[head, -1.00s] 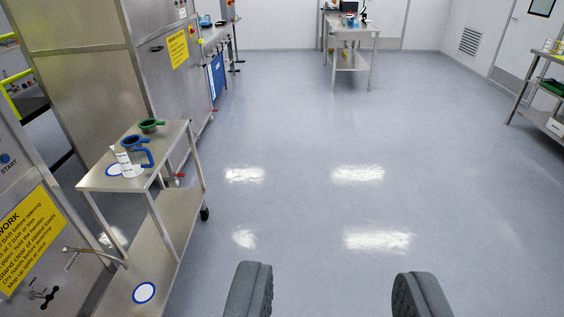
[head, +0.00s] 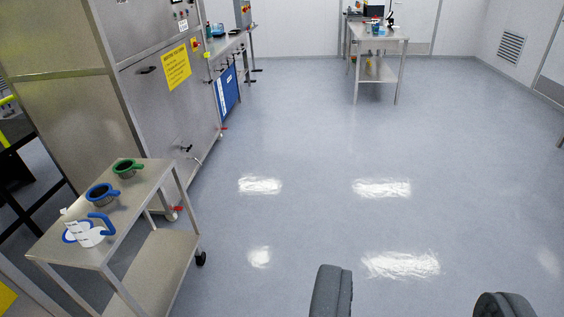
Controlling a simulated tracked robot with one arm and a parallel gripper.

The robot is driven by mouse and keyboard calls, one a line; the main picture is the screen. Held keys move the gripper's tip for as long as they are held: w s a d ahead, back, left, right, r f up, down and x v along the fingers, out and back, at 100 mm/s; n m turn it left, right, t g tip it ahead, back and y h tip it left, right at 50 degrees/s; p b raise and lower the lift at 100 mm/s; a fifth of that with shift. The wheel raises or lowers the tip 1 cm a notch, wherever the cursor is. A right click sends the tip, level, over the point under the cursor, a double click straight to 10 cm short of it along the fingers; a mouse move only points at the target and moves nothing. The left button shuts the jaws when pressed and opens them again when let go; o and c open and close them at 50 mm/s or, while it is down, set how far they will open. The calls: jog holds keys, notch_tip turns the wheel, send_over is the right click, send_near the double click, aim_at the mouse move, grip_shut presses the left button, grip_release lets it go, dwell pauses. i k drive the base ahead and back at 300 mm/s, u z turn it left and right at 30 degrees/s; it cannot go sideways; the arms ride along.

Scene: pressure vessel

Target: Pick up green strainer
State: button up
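The green strainer (head: 127,168) stands on the far end of the top shelf of a steel cart (head: 150,190) at the left of the head view. It is round with a dark inside and a short handle to the right. My gripper (head: 418,290) shows as two dark grey fingers at the bottom edge, spread wide apart with only floor between them. It is open and empty, well to the right of the cart and apart from the strainer.
A blue strainer (head: 100,194) and a white jug (head: 86,236) with a blue handle stand nearer on the same shelf. A steel machine (head: 150,90) rises behind the cart. A steel table (head: 378,35) stands far back. The floor (head: 310,150) between is clear.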

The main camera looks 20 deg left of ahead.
aim_at(126, 168)
jog(key=u, duration=0.15)
jog(key=i, duration=1.3)
jog(key=u, duration=0.7)
jog(key=i, duration=1.35)
jog(key=u, duration=0.55)
jog(key=i, duration=0.4)
jog(key=u, duration=0.15)
